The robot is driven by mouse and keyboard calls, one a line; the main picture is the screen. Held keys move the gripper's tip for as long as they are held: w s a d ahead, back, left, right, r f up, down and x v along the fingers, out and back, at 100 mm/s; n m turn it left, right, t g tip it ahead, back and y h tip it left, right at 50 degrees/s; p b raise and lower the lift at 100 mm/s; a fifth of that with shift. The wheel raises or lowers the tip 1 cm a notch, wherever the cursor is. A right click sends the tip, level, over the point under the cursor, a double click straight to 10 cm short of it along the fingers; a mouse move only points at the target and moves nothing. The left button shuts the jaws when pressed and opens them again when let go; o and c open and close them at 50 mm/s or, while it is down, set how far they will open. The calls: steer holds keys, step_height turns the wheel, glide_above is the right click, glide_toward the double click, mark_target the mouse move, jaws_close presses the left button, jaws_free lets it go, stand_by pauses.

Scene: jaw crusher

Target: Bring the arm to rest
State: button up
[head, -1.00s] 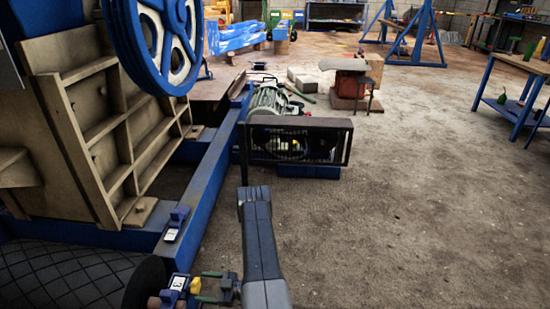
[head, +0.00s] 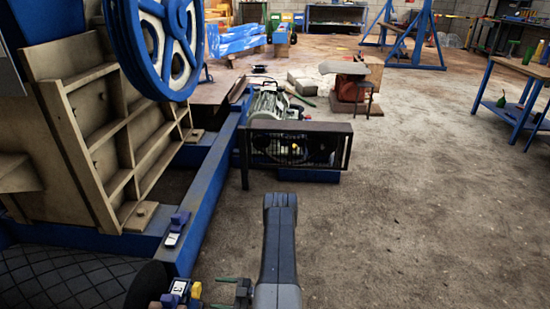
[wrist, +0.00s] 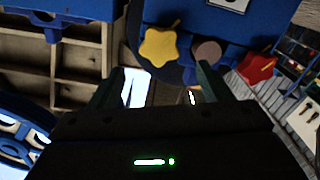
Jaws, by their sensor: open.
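My gripper (head: 218,293) is at the bottom of the head view, at the end of my dark grey arm (head: 279,240). Its two greenish fingers stand apart, with nothing held between them. They point left, toward a blue block with a white label "3" (head: 180,288) and a yellow knob (head: 196,290), with a gap between. In the wrist view the open fingers (wrist: 160,85) show below a yellow star-shaped knob (wrist: 160,43) and a red one (wrist: 258,68) on blue housings.
The crusher's blue flywheel (head: 150,45) and ribbed beige side (head: 110,130) stand left, above a blue frame beam (head: 208,190). A caged belt guard (head: 295,147) and motor (head: 268,100) are ahead. A blue-legged workbench (head: 515,95) stands right. Concrete floor is clear at right.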

steer(key=d+p, duration=0.1)
steer(key=d, duration=0.5)
steer(key=shift+s+d, duration=0.2)
steer(key=shift+s, duration=0.05)
